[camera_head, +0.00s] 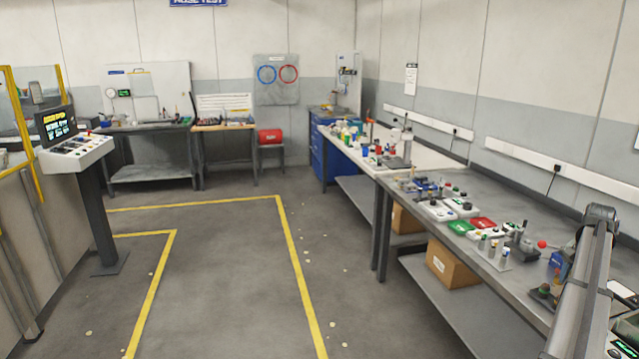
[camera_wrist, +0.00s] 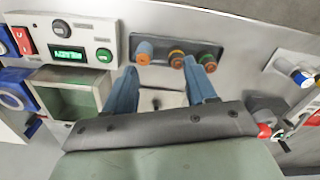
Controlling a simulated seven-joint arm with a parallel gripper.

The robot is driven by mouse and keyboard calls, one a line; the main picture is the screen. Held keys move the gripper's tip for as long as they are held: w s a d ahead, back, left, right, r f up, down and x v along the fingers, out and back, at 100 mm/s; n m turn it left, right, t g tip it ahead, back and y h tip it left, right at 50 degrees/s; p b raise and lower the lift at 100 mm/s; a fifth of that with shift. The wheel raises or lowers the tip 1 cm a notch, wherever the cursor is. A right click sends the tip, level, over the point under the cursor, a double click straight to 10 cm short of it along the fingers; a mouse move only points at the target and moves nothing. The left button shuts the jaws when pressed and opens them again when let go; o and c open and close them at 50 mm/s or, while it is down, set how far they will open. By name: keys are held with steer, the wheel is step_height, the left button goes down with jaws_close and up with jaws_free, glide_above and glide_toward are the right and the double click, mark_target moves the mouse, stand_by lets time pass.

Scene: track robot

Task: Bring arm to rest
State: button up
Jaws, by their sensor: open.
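My gripper (camera_wrist: 160,72) shows in the wrist view with its two blue fingers spread apart and nothing between them. A dark plate with several round coloured knobs (camera_wrist: 176,57) lies just beyond the fingertips. I cannot tell whether the right finger touches it. In the head view my grey arm (camera_head: 588,275) rises at the right edge, over the near end of the right-hand workbench. My gripper cannot be made out there.
The wrist view shows a white box with a green display (camera_wrist: 67,54) at upper left and a red-tipped lever (camera_wrist: 265,131) at right. In the head view, devices crowd the grey bench (camera_head: 425,178). The yellow-lined floor (camera_head: 215,255) is open.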

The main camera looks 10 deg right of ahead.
steer(key=w+a+f+n, duration=0.2)
steer(key=w+a+f, duration=0.3)
steer(key=a, duration=0.6)
steer(key=w+a+f+n, duration=0.2)
steer(key=w+a+f, duration=0.2)
steer(key=a+f, duration=0.45)
steer(key=w+a+f+n, duration=0.2)
steer(key=w+a+f, duration=0.2)
steer(key=a, duration=0.8)
steer(key=s+a+f+n, duration=0.2)
steer(key=a+f, duration=0.2)
steer(key=a, duration=0.7)
steer(key=s+a+f+n, duration=0.2)
steer(key=a+f, duration=0.3)
steer(key=a, duration=0.5)
steer(key=s+a+f+n, duration=0.15)
steer(key=a+f, duration=0.25)
steer(key=a, duration=0.7)
steer(key=s+a+f+n, duration=0.3)
steer(key=s+a, duration=0.2)
steer(key=a, duration=0.3)
steer(key=s+f+g, duration=0.3)
steer(key=s+f, duration=0.7)
steer(key=s, duration=0.4)
steer(key=s+f+g, duration=0.3)
steer(key=s+f, duration=0.6)
steer(key=s, duration=0.6)
steer(key=shift+d+f+g, duration=0.3)
steer(key=shift+d+f, duration=0.05)
steer(key=shift+f, duration=0.05)
